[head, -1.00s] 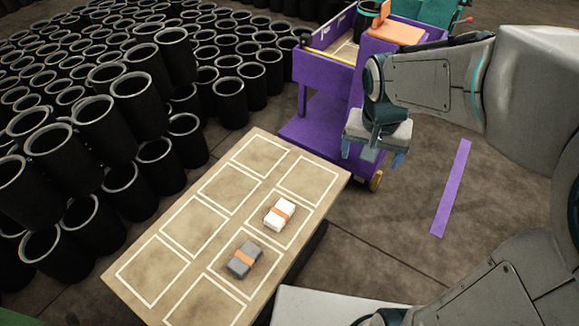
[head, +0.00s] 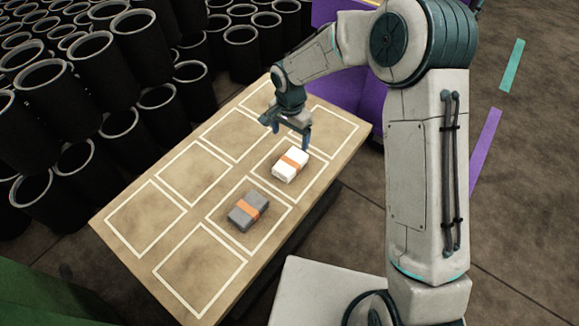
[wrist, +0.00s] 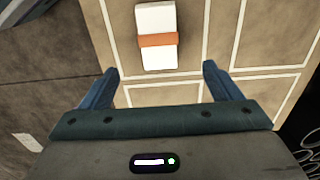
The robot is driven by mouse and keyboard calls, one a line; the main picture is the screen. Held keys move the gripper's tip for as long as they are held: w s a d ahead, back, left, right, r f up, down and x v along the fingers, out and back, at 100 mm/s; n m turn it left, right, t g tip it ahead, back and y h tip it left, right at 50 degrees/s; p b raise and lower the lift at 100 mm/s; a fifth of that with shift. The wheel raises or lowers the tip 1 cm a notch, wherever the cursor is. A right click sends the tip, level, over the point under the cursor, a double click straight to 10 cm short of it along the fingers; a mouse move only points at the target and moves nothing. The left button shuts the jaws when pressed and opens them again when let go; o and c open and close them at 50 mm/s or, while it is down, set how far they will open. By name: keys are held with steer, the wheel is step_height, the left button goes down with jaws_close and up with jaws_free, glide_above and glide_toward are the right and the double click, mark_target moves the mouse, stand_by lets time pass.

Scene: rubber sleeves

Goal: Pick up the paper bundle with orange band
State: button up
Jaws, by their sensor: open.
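Two banded bundles lie on the tan table (head: 150,243). The white paper bundle with an orange band (head: 290,165) lies in a marked cell in the right-hand row. A grey bundle with an orange band (head: 247,211) lies in the neighbouring cell, nearer the front. My gripper (head: 289,138) is open above the table, just behind the white bundle in the head view, and apart from it. In the wrist view the white bundle (wrist: 156,36) is beyond the open fingertips, roughly centred between them (wrist: 160,72). The grey bundle does not show there.
White lines divide the table into several cells, the others being empty. Stacks of black sleeves (head: 140,40) crowd the left and back. A purple cart (head: 352,90) stands behind the table's right end. A green surface (head: 45,295) shows at lower left.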

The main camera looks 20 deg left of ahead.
steer(key=b, duration=0.1)
glide_above(290, 161)
step_height(290, 161, down, 6)
steer(key=shift+w+f, duration=0.1)
steer(key=shift+w, duration=0.05)
step_height(290, 161, down, 5)
steer(key=shift+f+b, duration=0.1)
steer(key=shift+b, duration=1.05)
steer(key=c, duration=1.1)
